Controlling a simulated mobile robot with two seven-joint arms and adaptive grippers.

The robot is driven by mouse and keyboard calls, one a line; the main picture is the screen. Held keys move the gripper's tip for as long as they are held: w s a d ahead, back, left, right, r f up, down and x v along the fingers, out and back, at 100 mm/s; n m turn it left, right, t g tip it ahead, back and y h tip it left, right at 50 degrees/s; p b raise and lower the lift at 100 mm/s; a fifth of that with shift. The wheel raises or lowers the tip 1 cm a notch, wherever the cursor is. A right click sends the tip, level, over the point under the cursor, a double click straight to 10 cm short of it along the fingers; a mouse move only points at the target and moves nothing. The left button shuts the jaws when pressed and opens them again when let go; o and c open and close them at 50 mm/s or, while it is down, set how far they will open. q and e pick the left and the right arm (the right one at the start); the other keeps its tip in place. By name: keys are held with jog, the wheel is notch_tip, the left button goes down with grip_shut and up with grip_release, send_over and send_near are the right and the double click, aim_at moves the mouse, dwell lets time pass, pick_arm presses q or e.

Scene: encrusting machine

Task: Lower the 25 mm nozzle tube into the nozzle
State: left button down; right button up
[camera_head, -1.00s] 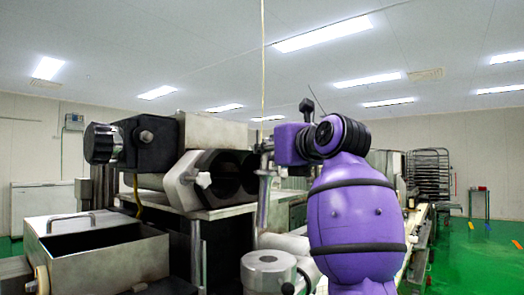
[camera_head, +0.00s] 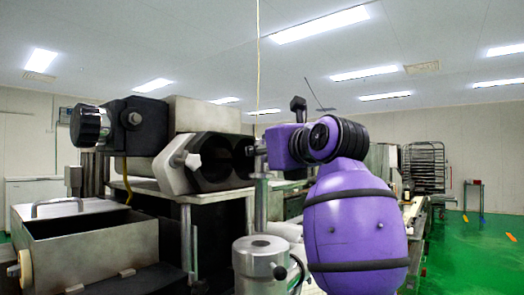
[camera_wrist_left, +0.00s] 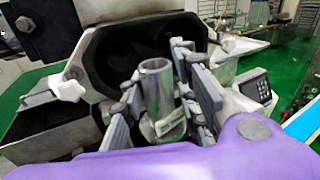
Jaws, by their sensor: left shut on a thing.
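My left gripper (camera_head: 258,150) is shut on the upright metal nozzle tube (camera_head: 261,205), just right of the machine's black-lined opening. The tube stands over the round metal nozzle (camera_head: 262,262), and its lower end appears at the nozzle's top; I cannot tell whether it is inside. In the left wrist view the tube (camera_wrist_left: 155,88) stands between the grey fingers of my left gripper (camera_wrist_left: 162,105), its open top rim showing. The parts below the tube are partly hidden there. My right gripper is not in view.
The machine's housing with its dark opening (camera_head: 215,163) is close behind and left of the tube. A metal hopper (camera_head: 90,245) is at the lower left.

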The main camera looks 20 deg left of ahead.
aim_at(268, 175)
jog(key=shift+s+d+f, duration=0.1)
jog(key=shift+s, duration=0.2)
pick_arm(q)
jog(key=shift+s+r, duration=0.1)
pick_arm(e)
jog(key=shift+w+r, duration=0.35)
pick_arm(q)
jog(key=shift+f, duration=1.1)
jog(key=shift+f+b, duration=0.5)
jog(key=shift+f, duration=1.3)
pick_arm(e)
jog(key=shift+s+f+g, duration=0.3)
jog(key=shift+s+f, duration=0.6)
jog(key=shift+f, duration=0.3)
